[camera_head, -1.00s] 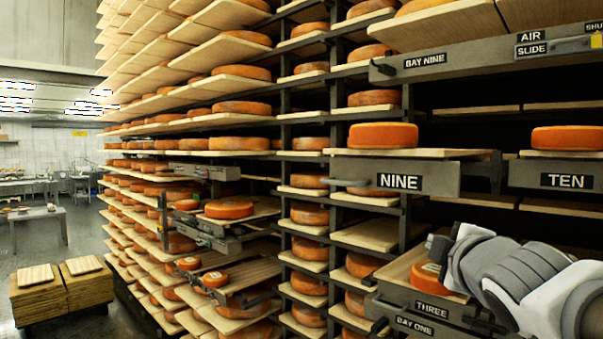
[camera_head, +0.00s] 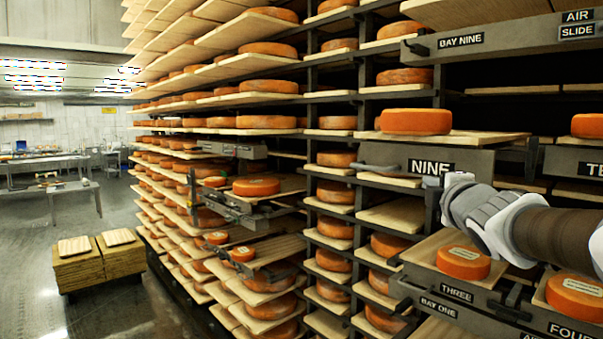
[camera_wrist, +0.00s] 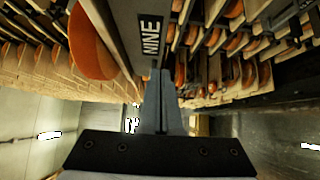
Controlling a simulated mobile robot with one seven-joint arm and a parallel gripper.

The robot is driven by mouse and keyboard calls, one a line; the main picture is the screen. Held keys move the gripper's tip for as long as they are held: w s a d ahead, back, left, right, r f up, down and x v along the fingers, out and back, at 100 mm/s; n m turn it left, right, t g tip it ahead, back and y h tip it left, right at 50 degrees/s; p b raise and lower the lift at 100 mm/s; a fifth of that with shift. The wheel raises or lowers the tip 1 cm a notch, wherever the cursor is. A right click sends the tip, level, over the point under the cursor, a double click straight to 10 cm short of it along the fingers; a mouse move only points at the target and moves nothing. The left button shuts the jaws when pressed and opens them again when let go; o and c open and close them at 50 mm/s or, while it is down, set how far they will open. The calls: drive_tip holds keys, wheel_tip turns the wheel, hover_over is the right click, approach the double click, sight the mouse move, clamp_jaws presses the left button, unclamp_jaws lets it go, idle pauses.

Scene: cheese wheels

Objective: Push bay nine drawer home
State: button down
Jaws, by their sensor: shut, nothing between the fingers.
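The bay nine drawer has a grey front (camera_head: 392,156) with a black NINE label and a grey handle (camera_head: 380,169) at its left. Its wooden board (camera_head: 470,137) carries an orange cheese wheel (camera_head: 415,121). I cannot tell how far out the drawer stands. My gripper (camera_head: 458,178) is at the lower right part of this front, just below and right of the label. In the wrist view my gripper (camera_wrist: 162,75) is shut and empty, its tips close to the NINE front (camera_wrist: 134,30). I cannot tell whether they touch. The cheese wheel (camera_wrist: 90,45) shows there too.
Below my gripper is drawer three (camera_head: 456,291) with a cheese wheel (camera_head: 463,262). The ten drawer (camera_head: 575,162) is to the right. Shelves of wheels fill the left, with pulled-out trays (camera_head: 270,183) standing out. Stacked boards (camera_head: 85,262) stand on the open floor (camera_head: 100,310).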

sight(459, 153)
drive_tip(key=w, duration=0.1)
drive_tip(key=w+d+p, duration=0.2)
drive_tip(key=shift+w+d+r, duration=0.15)
drive_tip(key=shift+w+d, duration=0.1)
drive_tip(key=shift+w, duration=0.05)
drive_tip(key=shift+w+d+p, duration=0.3)
drive_tip(key=shift+d, duration=0.15)
